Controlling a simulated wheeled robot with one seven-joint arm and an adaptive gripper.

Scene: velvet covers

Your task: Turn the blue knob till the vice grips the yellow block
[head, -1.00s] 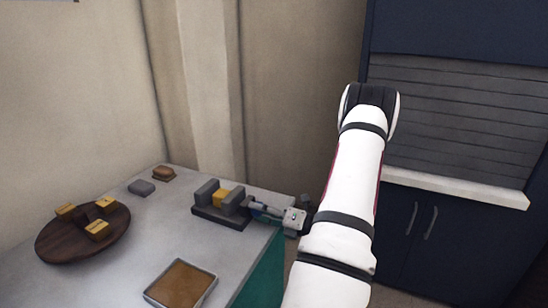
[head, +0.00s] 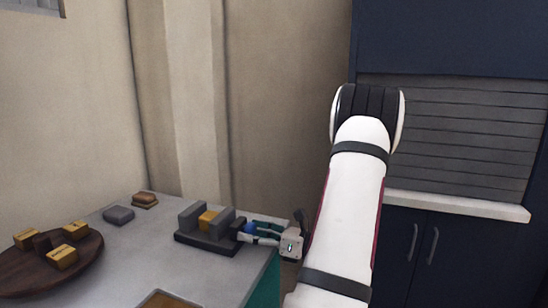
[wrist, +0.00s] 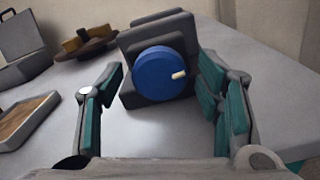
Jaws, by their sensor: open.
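The grey vice (head: 192,240) stands near the right edge of the table, with the yellow block (head: 207,221) between its two upright jaws. I cannot tell whether both jaws touch the block. The blue knob (head: 250,228) is on the vice's right end. In the wrist view the knob (wrist: 155,76) faces me, round, with a cream mark on its right side. My gripper (head: 262,232) is open at the knob; in the wrist view its teal-padded fingers (wrist: 162,95) stand left and right of the knob, apart from it. The yellow block is hidden there.
A round wooden board (head: 85,262) with several yellow-topped blocks lies at the left. A grey block (head: 118,215) and a small brown-and-tan block (head: 145,200) sit at the back. A brown-filled tray (head: 165,300) is at the front. Dark cabinets (head: 440,250) stand at the right.

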